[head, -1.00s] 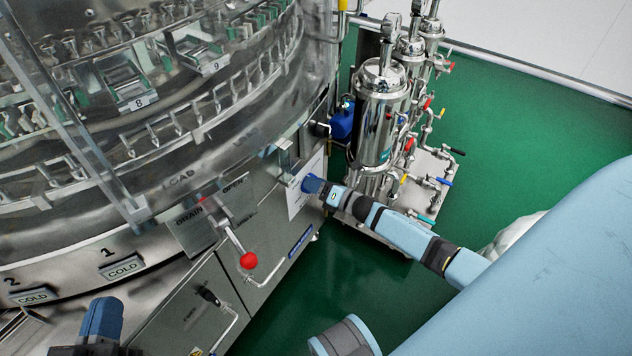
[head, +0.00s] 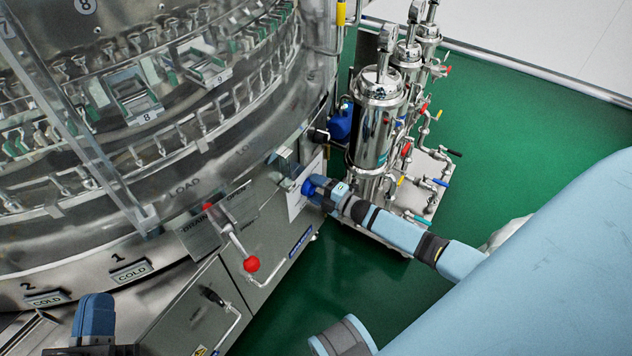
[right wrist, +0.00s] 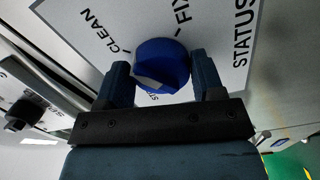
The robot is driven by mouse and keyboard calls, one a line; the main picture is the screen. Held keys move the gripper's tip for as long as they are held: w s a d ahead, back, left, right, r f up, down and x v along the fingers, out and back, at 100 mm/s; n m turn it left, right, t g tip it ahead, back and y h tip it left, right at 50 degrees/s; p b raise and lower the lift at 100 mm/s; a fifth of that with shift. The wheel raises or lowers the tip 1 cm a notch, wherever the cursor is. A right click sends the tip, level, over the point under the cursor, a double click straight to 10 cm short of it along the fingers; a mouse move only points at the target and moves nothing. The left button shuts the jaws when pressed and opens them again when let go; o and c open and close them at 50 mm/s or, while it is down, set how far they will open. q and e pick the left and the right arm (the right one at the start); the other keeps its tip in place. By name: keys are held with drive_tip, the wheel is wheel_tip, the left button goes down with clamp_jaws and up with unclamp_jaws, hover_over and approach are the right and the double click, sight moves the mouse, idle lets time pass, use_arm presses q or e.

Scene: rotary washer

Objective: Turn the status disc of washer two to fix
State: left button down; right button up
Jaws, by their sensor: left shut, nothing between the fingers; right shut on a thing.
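The blue status disc (right wrist: 170,60) sits on a white panel (right wrist: 238,15) lettered CLEAN, FIX and STATUS in the right wrist view. A further label below the disc is mostly hidden. A pale wedge shows on the disc's near side, facing that hidden label. My right gripper (right wrist: 160,70) is shut on the disc, one finger at each side. In the head view the right gripper (head: 318,188) reaches the panel from the right, and the disc's blue edge shows at its tip. My left gripper (head: 95,315) is shut and empty at the bottom left, away from the disc. Its fingertips are hard to make out.
A red-balled drain lever (head: 252,264) stands out left of the panel. The steel rotary washer (head: 170,210) fills the left. Steel filter tanks (head: 378,130) with valves stand just behind the right gripper. Green floor (head: 520,130) is open at the right.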

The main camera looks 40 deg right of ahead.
drive_tip(key=m, duration=0.3)
drive_tip(key=shift+p, duration=0.4)
drive_tip(key=shift+m, duration=0.8)
drive_tip(key=m+p, duration=0.1)
drive_tip(key=m, duration=0.1)
drive_tip(key=shift+a+f+m, duration=0.1)
drive_tip(key=shift+m, duration=0.3)
drive_tip(key=m, duration=0.2)
drive_tip(key=shift+m, duration=0.4)
drive_tip(key=m, duration=0.3)
drive_tip(key=shift+s+a+f+p, duration=0.1)
drive_tip(key=shift+p, duration=0.3)
use_arm(q)
wheel_tip(320, 180, down, 6)
drive_tip(key=a+g+y, duration=0.2)
drive_tip(key=shift+f+g, duration=0.2)
drive_tip(key=shift+g, duration=0.2)
use_arm(e)
drive_tip(key=shift+m, duration=1.2)
use_arm(q)
drive_tip(key=shift+w+r, duration=0.1)
drive_tip(key=shift+w, duration=0.05)
use_arm(e)
drive_tip(key=shift+a, duration=0.1)
